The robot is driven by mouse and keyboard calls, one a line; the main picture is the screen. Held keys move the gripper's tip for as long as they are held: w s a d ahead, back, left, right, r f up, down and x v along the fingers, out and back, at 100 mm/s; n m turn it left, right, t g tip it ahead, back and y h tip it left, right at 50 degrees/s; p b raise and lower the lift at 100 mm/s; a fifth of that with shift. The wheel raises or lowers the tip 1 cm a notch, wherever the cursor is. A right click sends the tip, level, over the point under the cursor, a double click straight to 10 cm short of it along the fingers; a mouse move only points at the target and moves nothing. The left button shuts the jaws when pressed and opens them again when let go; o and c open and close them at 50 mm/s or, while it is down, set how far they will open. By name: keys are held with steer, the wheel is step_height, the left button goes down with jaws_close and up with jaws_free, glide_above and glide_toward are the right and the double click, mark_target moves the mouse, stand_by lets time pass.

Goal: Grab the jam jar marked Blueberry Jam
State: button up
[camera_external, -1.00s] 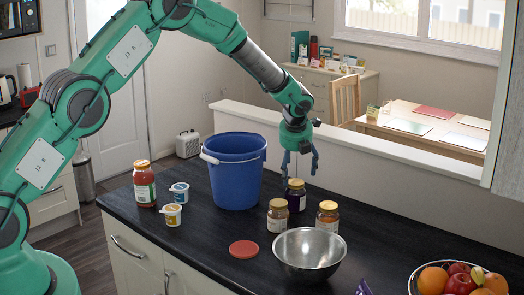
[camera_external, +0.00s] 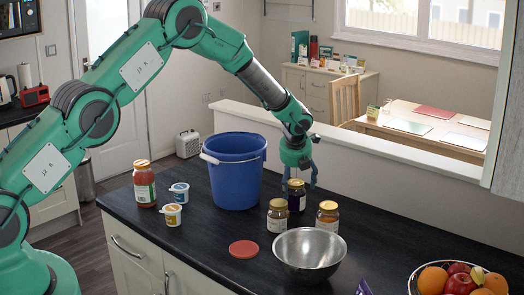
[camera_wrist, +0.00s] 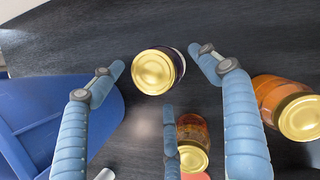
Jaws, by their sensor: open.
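A dark purple jar with a gold lid (camera_external: 297,201) stands upright on the black counter; its label is too small to read. In the wrist view this dark jar (camera_wrist: 157,70) lies between the fingertips of my gripper (camera_wrist: 155,62). My gripper (camera_external: 300,178) is open, pointing down over the jar, with its fingers around the lid level and not closed on it. A gold-lidded jar with brownish contents (camera_external: 278,219) stands in front left of it. An orange jar (camera_external: 327,218) stands to the right and also shows in the wrist view (camera_wrist: 272,92).
A blue bucket (camera_external: 235,175) stands close to the left. A steel bowl (camera_external: 309,252) and a red disc (camera_external: 243,249) are in front. A red jar (camera_external: 144,187) and two small cups (camera_external: 172,215) stand further left. A low wall (camera_external: 400,170) runs behind.

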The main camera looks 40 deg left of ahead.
mark_target(295, 193)
steer(key=shift+f, duration=0.1)
steer(key=shift+x, duration=2.5)
steer(key=c, duration=1.6)
steer(key=shift+w, duration=0.1)
steer(key=shift+r, duration=5.05)
